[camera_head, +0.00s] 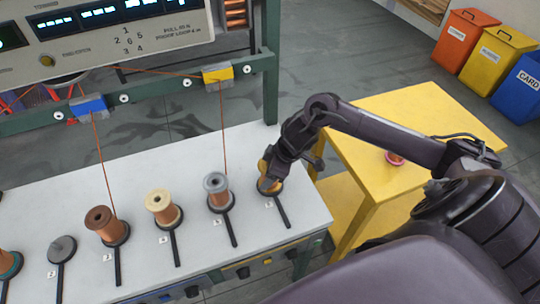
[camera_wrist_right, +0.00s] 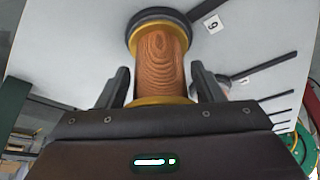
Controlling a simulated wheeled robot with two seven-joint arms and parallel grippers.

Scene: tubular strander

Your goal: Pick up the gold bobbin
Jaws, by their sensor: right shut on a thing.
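The gold bobbin (camera_wrist_right: 160,62) has gold flanges and copper-coloured wire. It stands at the holder marked 6 on the white bench; in the wrist view its far end meets the dark round base. In the head view only part of the gold bobbin (camera_head: 263,180) shows, the rest hidden by my gripper. My right gripper (camera_head: 274,174) is shut on it, with one finger on each side of it in the wrist view (camera_wrist_right: 162,88). My left gripper is not in view.
On the white bench (camera_head: 290,150), grey (camera_head: 217,188), cream (camera_head: 161,206) and brown (camera_head: 102,222) bobbins stand in a row to the left. A yellow table (camera_head: 400,108) with a small reddish item (camera_head: 395,158) is at right. Bins (camera_head: 495,58) stand behind.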

